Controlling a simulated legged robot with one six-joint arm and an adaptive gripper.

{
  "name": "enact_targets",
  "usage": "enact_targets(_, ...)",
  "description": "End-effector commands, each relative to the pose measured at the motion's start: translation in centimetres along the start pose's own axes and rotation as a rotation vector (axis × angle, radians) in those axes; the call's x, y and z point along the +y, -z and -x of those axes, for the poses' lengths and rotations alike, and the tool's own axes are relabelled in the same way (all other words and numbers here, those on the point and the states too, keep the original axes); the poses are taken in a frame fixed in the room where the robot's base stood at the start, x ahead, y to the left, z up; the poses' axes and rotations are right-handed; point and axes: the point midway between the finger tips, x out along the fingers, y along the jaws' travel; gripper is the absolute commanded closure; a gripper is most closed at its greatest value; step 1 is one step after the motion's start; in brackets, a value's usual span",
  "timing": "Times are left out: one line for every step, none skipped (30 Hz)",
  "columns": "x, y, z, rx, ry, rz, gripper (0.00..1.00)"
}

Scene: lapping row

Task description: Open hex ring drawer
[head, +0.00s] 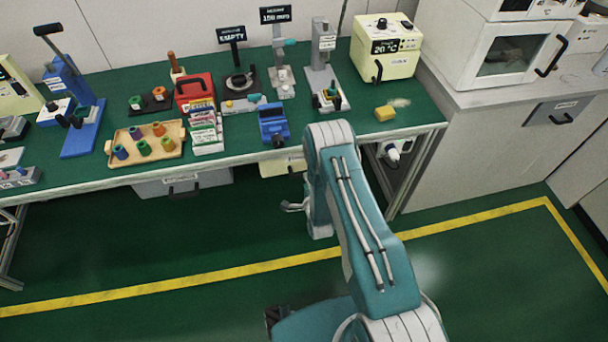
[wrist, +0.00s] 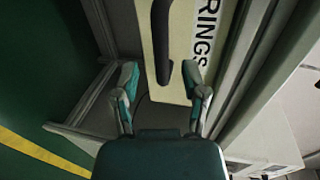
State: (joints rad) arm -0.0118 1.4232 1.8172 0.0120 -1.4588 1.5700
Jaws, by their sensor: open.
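A cream drawer front (wrist: 182,30) with black lettering that ends in "RINGS" fills the upper middle of the wrist view; the rest of its label is out of view. Its dark bar handle (wrist: 161,40) runs down the picture. My gripper (wrist: 161,76) is open, with one fingertip to each side of the handle's lower end; I cannot tell whether either touches it. In the head view, a cream drawer (head: 280,168) under the bench is partly hidden by my arm, and my gripper (head: 293,207) shows just below it.
A grey drawer (head: 207,180) hangs under the bench to the left. The green bench top (head: 340,115) carries a blue vise (head: 273,124), a wooden tray (head: 112,160) and several tools above my gripper. A bench leg (head: 415,170) stands right of my arm. The floor in front is clear.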

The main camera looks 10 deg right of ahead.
Motion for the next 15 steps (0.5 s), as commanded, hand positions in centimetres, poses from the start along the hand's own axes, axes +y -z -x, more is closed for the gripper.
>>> enact_targets(-0.1,0.0,-0.9,0.000,0.003,0.000,0.43)
enact_targets(-0.1,0.0,-1.4,0.000,0.002,0.000,0.43)
enact_targets(-0.1,0.0,-2.0,0.000,0.003,0.000,0.43)
enact_targets(0.0,0.0,-2.4,0.000,0.001,0.000,0.43)
enact_targets(0.0,0.0,-2.8,0.000,0.002,0.000,0.43)
enact_targets(0.0,0.0,-3.1,0.000,0.000,0.000,0.43)
enact_targets(0.0,0.0,-3.4,0.000,0.000,0.000,0.43)
enact_targets(0.0,0.0,-3.6,0.000,0.000,0.000,0.43)
enact_targets(0.0,0.0,-3.8,0.000,0.000,0.000,0.43)
enact_targets(0.0,0.0,-3.9,0.000,0.000,0.000,0.43)
enact_targets(0.0,0.0,-4.0,0.000,0.000,0.000,0.43)
enact_targets(0.0,0.0,-4.1,0.000,-0.001,0.000,0.43)
enact_targets(0.0,0.0,-4.1,0.000,-0.001,0.000,0.43)
enact_targets(0.0,0.0,-4.1,0.000,-0.001,0.000,0.43)
enact_targets(0.0,0.0,-4.1,0.000,-0.001,0.000,0.43)
